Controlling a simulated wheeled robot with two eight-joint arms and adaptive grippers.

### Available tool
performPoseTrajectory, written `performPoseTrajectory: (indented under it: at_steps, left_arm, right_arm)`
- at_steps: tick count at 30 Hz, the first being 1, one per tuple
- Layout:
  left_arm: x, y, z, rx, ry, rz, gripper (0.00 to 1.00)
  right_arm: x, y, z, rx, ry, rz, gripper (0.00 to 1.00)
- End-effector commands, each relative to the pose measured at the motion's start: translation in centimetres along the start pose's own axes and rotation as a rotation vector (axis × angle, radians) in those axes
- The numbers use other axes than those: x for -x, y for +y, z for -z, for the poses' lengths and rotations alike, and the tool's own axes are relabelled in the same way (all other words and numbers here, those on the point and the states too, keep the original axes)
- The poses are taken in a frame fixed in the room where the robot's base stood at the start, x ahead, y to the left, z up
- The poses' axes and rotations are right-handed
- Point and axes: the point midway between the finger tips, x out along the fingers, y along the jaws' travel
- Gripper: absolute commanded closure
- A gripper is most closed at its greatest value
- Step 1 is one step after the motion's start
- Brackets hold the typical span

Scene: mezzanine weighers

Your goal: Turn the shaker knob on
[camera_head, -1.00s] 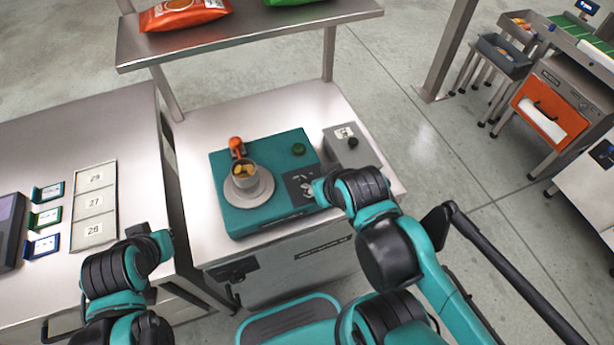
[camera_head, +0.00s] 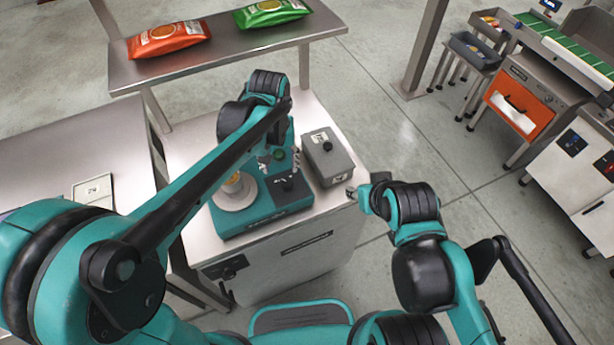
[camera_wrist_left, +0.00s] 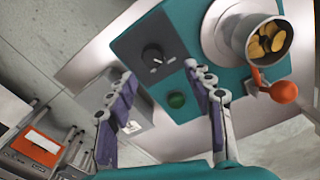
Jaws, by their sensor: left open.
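The teal shaker (camera_head: 245,222) stands on the steel bench. Its black knob (camera_head: 288,185) sits on a dark panel at the front right, and it also shows in the left wrist view (camera_wrist_left: 154,56), with a white pointer mark. A green button (camera_wrist_left: 177,99) is beside it. My left gripper (camera_wrist_left: 158,78) is open above the shaker, with its fingertips on either side of the knob in the picture and nothing between them; contact is not visible. My right gripper (camera_head: 352,192) is off the bench's right edge, apart from the shaker; its finger opening is unclear.
A metal cup (camera_wrist_left: 262,40) with yellow-brown pieces and an orange handle (camera_wrist_left: 284,92) stands on the shaker's round plate. A grey box (camera_head: 328,166) with a black knob is close on the right. A shelf (camera_head: 225,50) with two bags is behind.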

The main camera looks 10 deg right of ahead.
Motion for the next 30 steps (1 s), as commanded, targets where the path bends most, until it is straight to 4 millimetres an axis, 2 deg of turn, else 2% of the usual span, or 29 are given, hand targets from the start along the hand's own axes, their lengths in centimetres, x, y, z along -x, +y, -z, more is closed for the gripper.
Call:
performPoseTrajectory:
  at_steps: [5, 15, 18, 22, 29, 30]
  left_arm:
    - [-1.0, 0.9, 0.4, -0.003, -0.025, 0.008, 0.48]
    - [-6.4, 0.8, 0.2, -0.002, -0.024, 0.007, 0.48]
    - [-7.5, 0.8, 0.2, -0.002, -0.024, 0.007, 0.48]
    - [-8.2, 0.7, 0.2, -0.002, -0.023, 0.007, 0.48]
    - [-8.2, 0.7, 0.2, -0.002, -0.023, 0.007, 0.48]
    - [-8.2, 0.7, 0.2, -0.002, -0.023, 0.007, 0.5]
  right_arm:
    - [0.0, 0.0, 0.0, 0.0, 0.0, 0.0, 0.6]
    - [-1.5, 0.0, -1.1, 0.0, 0.0, 0.0, 0.6]
    - [-1.8, 0.0, -1.3, 0.0, 0.0, 0.0, 0.6]
    - [-1.9, 0.0, -1.4, 0.0, 0.0, 0.0, 0.6]
    - [-1.9, 0.0, -1.3, 0.0, 0.0, 0.0, 0.6]
    - [-1.9, 0.0, -1.3, 0.0, 0.0, 0.0, 0.6]
